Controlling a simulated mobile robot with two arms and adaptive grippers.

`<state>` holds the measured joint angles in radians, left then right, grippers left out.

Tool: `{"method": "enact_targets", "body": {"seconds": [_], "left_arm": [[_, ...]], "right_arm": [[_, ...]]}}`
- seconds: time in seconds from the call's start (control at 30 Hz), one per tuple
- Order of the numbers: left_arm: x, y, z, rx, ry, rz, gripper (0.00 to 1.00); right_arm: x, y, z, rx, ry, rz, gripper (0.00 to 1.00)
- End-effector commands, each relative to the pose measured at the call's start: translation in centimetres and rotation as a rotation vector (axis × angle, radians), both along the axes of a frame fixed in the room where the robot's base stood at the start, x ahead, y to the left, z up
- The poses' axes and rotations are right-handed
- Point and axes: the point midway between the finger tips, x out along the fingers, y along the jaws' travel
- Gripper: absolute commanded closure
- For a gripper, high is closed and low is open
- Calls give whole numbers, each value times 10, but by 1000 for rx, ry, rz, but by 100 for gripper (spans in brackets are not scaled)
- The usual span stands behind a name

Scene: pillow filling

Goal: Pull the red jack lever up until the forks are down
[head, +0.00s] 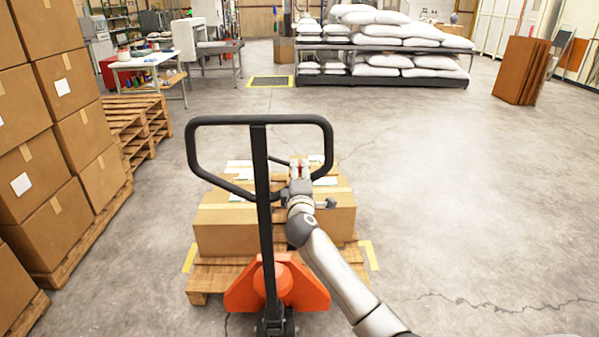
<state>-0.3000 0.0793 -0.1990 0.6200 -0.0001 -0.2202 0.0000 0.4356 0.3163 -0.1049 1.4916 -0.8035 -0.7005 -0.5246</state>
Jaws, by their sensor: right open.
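The pallet jack's dark handle loop (260,120) stands upright in the middle of the head view, above its orange body (240,293). My right gripper (299,165) is open inside the right half of the loop, beside the central post. A small red part (301,169), likely the jack lever, shows at its fingers; I cannot tell whether they touch it. The forks are hidden under a wooden pallet (203,284) that bears cardboard boxes (225,238). Fork height cannot be seen. My left gripper is out of view.
Stacked cartons (55,215) on pallets stand close on the left, with empty pallets (128,125) behind them. A rack of white sacks (385,50) stands at the back. Brown panels (520,70) stand at the back right. The floor (470,190) on the right is clear.

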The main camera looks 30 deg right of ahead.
Motion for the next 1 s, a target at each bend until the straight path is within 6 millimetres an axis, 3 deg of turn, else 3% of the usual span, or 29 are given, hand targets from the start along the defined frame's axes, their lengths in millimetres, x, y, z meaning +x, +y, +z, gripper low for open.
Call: {"method": "enact_targets", "body": {"seconds": [0.4, 0.87, 1.0], "left_arm": [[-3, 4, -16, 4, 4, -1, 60], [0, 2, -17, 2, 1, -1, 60], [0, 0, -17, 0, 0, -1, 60]], "right_arm": [[30, -19, 4, -4, -8, 2, 50], [34, -19, 3, -2, -5, 5, 50], [34, -19, 3, -1, -5, 6, 68]]}}
